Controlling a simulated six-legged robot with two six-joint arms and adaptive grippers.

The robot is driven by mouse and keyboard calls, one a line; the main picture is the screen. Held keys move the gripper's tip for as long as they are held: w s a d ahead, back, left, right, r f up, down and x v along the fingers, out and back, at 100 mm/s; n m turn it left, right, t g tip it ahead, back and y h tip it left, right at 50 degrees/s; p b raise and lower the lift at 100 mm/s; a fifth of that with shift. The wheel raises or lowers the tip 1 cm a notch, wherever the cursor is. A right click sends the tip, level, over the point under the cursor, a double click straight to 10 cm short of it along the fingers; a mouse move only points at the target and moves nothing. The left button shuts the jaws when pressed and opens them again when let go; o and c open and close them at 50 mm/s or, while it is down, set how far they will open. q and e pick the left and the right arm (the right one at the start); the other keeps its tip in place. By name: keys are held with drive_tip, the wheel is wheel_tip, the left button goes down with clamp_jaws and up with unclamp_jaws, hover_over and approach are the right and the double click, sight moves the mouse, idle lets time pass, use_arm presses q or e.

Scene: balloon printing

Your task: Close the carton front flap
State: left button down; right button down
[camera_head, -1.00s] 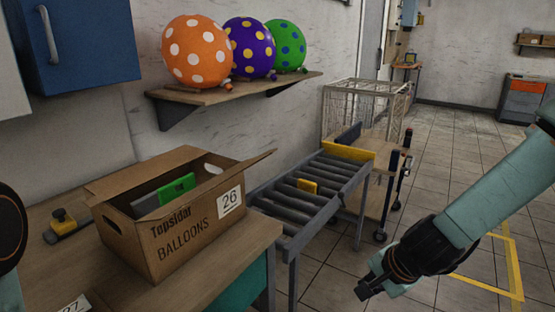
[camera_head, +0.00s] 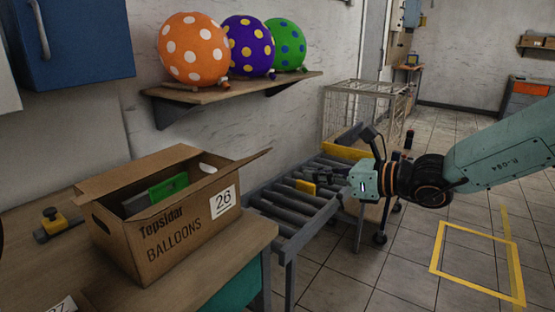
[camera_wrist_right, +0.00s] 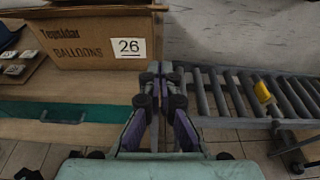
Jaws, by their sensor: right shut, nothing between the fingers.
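The brown carton (camera_head: 165,245), marked "Topsidar BALLOONS" with a "26" label, stands on the wooden table. Its top is open: one flap (camera_head: 135,170) slants up along the back left and another (camera_head: 250,160) sticks out to the right. I cannot tell where the front flap lies. My right gripper (camera_head: 308,176) is shut and empty, right of the carton over the roller conveyor, apart from the carton. In the right wrist view, the closed fingers (camera_wrist_right: 161,72) point toward the carton's labelled face (camera_wrist_right: 95,42). My left gripper is out of view.
A green item (camera_head: 168,188) is inside the carton. A yellow-and-black tool (camera_head: 55,222) lies on the table (camera_head: 205,285) at left. The roller conveyor (camera_head: 290,215) runs right of the table. Several balloons (camera_head: 193,50) rest on a wall shelf above. A wire cage (camera_head: 365,110) stands behind.

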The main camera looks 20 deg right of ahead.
drive_tip(key=w+a+r+b, duration=0.1)
drive_tip(key=w+a, duration=0.5)
drive_tip(key=w, duration=0.2)
idle(0.6)
